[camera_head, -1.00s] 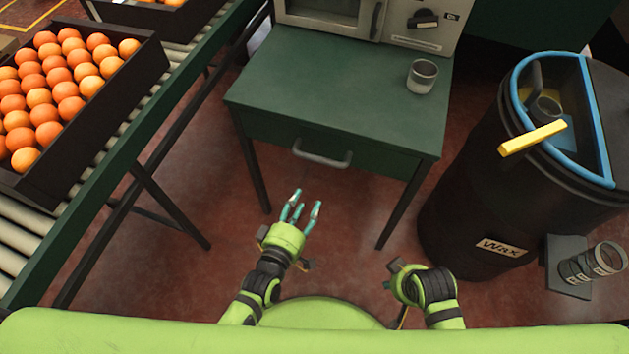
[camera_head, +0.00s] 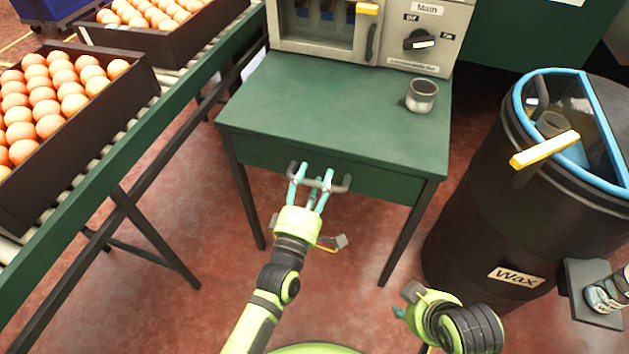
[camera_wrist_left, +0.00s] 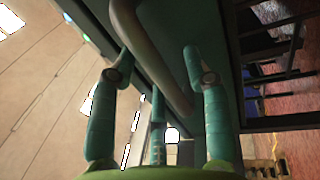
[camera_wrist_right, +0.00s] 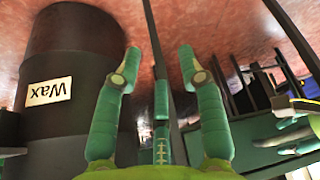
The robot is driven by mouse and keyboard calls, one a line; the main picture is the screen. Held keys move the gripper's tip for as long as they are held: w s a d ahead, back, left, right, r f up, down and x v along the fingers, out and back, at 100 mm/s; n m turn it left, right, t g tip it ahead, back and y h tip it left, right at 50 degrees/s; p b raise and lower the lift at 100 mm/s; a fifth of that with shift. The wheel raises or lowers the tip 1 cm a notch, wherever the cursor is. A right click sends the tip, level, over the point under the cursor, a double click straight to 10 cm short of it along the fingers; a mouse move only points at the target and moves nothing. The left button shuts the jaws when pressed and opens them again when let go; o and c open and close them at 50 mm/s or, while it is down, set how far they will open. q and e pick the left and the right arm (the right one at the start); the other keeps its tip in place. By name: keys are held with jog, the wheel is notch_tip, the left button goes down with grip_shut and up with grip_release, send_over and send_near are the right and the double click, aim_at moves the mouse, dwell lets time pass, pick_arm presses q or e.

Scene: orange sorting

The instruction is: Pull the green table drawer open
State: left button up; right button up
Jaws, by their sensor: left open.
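The green table (camera_head: 330,105) stands ahead of me with its drawer front (camera_head: 385,185) flush under the top, so the drawer looks closed. A grey bar handle (camera_head: 343,187) sits on the drawer front. My left gripper (camera_head: 311,180) is at the handle with its fingers open. In the left wrist view the handle (camera_wrist_left: 150,52) runs between the spread fingers of the left gripper (camera_wrist_left: 157,62); I cannot tell whether they touch it. My right gripper (camera_head: 402,312) is low, right of the table's front leg; in the right wrist view its fingers (camera_wrist_right: 160,68) are apart and empty.
A metal cup (camera_head: 421,97) stands on the table's right side, with a grey machine (camera_head: 415,45) behind. A black wax barrel (camera_head: 470,215) is to the right. A roller conveyor (camera_head: 120,165) with crates of oranges (camera_head: 80,175) runs along the left. The floor before the table is clear.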

pick_arm(q)
grip_shut()
jog(key=shift+s+a+p, duration=0.15)
jog(key=shift+s+p, duration=0.15)
jog(key=shift+s, duration=0.1)
jog(key=shift+s+a, duration=0.1)
jog(key=shift+s, duration=0.25)
jog(key=r+p+v, duration=0.2)
jog(key=p+v, duration=0.1)
jog(key=v, duration=0.8)
jog(key=r+p+v, duration=0.2)
jog(key=p+v, duration=0.2)
jog(key=v, duration=0.7)
jog(key=shift+s, duration=0.3)
pick_arm(e)
jog(key=s+f+g, duration=0.2)
jog(key=s+f, duration=0.2)
jog(key=f, duration=1.3)
jog(key=shift+s+d+f, duration=0.2)
jog(key=shift+d, duration=0.15)
pick_arm(q)
jog(key=shift+a+r, duration=0.1)
jog(key=shift+a, duration=0.05)
